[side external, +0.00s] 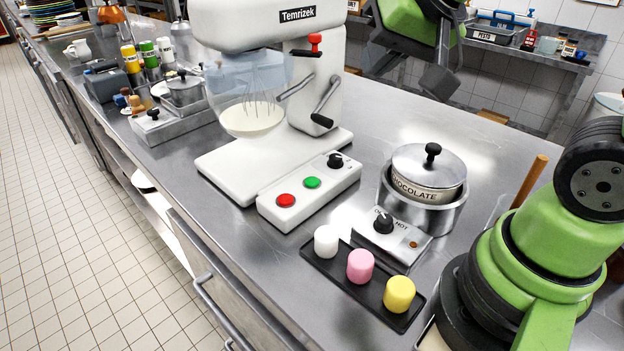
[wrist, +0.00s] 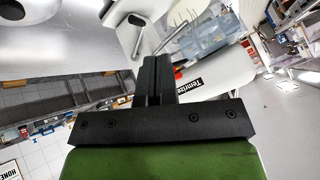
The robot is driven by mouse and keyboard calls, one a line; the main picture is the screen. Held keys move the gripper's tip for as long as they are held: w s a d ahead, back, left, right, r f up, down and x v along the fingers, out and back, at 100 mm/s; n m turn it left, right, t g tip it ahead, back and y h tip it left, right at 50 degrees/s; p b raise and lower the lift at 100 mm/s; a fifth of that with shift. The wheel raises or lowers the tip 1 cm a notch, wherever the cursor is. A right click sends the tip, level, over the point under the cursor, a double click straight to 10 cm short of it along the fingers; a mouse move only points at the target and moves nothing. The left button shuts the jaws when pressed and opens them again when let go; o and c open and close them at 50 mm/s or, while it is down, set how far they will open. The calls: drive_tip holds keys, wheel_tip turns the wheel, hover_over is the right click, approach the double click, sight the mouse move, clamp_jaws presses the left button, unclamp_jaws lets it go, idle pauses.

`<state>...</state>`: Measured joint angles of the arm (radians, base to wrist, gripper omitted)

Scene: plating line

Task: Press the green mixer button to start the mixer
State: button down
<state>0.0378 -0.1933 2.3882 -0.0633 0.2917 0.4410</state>
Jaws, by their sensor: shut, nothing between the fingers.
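The green mixer button (side external: 312,183) sits on the white control box (side external: 330,186) at the mixer's front, between a red button (side external: 286,200) and a black knob (side external: 335,161). The white Temrizek mixer (side external: 310,70) stands behind the box with a clear bowl (side external: 252,110) of pale liquid under its whisk. My gripper (side external: 439,82) is raised to the right of the mixer, well apart from the buttons. In the wrist view, the fingers of my gripper (wrist: 156,66) are together and empty. The mixer (wrist: 215,85) also shows there, upside down; the green button cannot be made out.
A chocolate pot (side external: 428,170) on a warmer (side external: 391,237) stands right of the control box. A black tray (side external: 347,281) with white, pink and yellow cylinders is in front. Counter behind the pot is bare.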

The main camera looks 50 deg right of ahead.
drive_tip(key=w+d+r+x, duration=0.1)
drive_tip(key=x, duration=0.7)
drive_tip(key=m+t+y, duration=0.1)
hover_over(315, 179)
wheel_tip(315, 179, down, 8)
drive_tip(key=shift+f, duration=4.35)
drive_tip(key=shift+f, duration=0.2)
drive_tip(key=shift+f, duration=0.2)
